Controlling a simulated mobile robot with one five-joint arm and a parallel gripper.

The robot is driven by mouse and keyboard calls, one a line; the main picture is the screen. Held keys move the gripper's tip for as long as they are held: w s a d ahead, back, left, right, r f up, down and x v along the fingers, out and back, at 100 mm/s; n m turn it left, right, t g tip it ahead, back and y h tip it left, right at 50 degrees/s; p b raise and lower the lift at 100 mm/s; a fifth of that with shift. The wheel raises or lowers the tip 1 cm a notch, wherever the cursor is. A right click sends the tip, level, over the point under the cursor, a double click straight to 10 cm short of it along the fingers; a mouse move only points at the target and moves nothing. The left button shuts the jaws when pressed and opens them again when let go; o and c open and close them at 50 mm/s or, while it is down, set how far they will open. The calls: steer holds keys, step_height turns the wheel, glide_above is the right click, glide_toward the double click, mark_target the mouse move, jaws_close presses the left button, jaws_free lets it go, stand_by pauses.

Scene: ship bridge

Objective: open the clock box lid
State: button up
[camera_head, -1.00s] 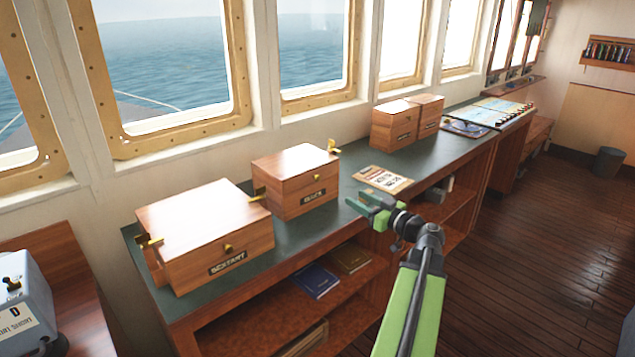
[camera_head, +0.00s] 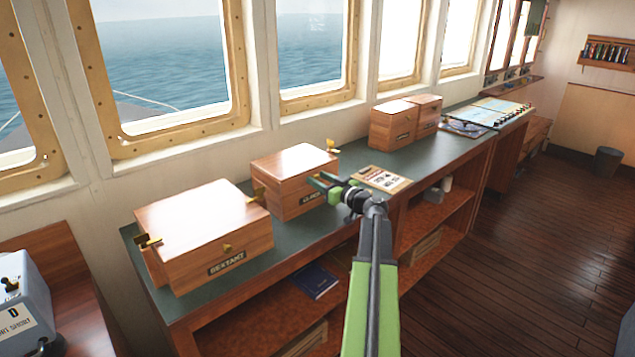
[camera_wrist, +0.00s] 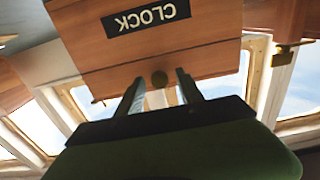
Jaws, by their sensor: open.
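My gripper (camera_head: 318,184) is at the box's front right side in the head view and hides part of the label and the knob. In the wrist view my gripper (camera_wrist: 160,75) is open, its two fingers on either side of the knob. I cannot tell whether they touch it.
The larger sextant box (camera_head: 205,236) stands left of the clock box. Windows line the wall behind the counter (camera_head: 349,149). Open floor (camera_head: 480,270) lies at right.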

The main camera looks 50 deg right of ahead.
jaws_close()
stand_by(1.4)
